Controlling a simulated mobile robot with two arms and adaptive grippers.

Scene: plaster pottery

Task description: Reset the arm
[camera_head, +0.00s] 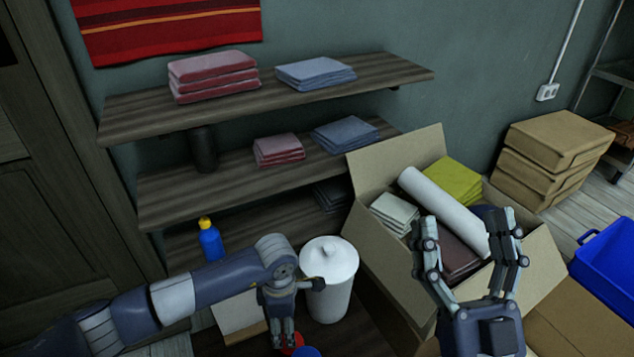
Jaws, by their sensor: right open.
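My right gripper (469,222) is open, its two fingers pointing up and apart in front of an open cardboard box (540,265). Nothing is between its fingertips, though the box's contents show behind them. My left arm comes in from the left, and its gripper (283,338) points down at the bottom of the view, beside a white lidded canister (330,275). Red and blue round things (306,351) show at its fingertips, cut by the picture edge. I cannot tell whether the left fingers are open or shut.
The box holds a white roll (442,208), a yellow-green stack (452,180) and a pale folded stack (395,212). Wall shelves (385,72) bear folded cloths. A blue bottle (210,243) stands at left. Closed cartons (553,140) and a blue bin (608,262) are at right.

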